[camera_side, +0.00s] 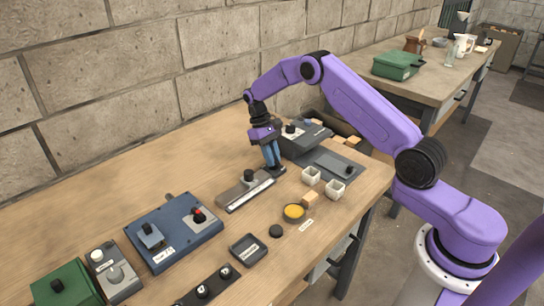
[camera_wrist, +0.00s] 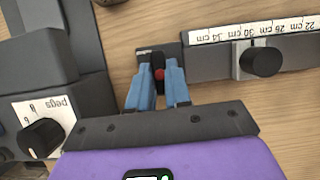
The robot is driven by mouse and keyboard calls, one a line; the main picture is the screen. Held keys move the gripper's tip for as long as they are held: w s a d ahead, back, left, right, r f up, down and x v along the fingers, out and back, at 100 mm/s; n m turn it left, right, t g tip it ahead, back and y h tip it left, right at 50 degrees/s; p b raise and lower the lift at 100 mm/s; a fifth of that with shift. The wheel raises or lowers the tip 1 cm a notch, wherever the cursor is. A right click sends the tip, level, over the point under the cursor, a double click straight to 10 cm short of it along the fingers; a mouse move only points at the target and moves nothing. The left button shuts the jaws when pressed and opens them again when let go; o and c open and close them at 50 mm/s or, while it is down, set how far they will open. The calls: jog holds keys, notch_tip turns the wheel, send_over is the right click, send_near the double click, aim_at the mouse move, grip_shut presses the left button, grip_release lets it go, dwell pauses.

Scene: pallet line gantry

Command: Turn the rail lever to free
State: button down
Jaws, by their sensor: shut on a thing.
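The rail (camera_side: 238,193) is a long low bar on the bench with a light scale strip along it. The rail also shows in the wrist view (camera_wrist: 290,57), with a round black knob (camera_wrist: 261,61) on its slider. A small dark block at the rail's end carries the rail lever (camera_wrist: 159,72), a narrow dark piece with a red spot. My gripper (camera_wrist: 157,82) has its blue fingers on either side of the lever and is shut on it. In the side view my gripper (camera_side: 272,163) points down at the rail's far end and hides the lever.
A grey dial box marked "pegs" (camera_wrist: 40,112) stands close left of my gripper in the wrist view. White cups (camera_side: 311,175), a yellow dish (camera_side: 294,212) and a blue panel (camera_side: 178,240) stand nearby. Bare wood lies left of the rail.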

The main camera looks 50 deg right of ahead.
jog(key=c, duration=1.1)
grip_release()
jog(key=shift+o, duration=0.2)
jog(key=shift+r, duration=0.1)
jog(key=v, duration=1.2)
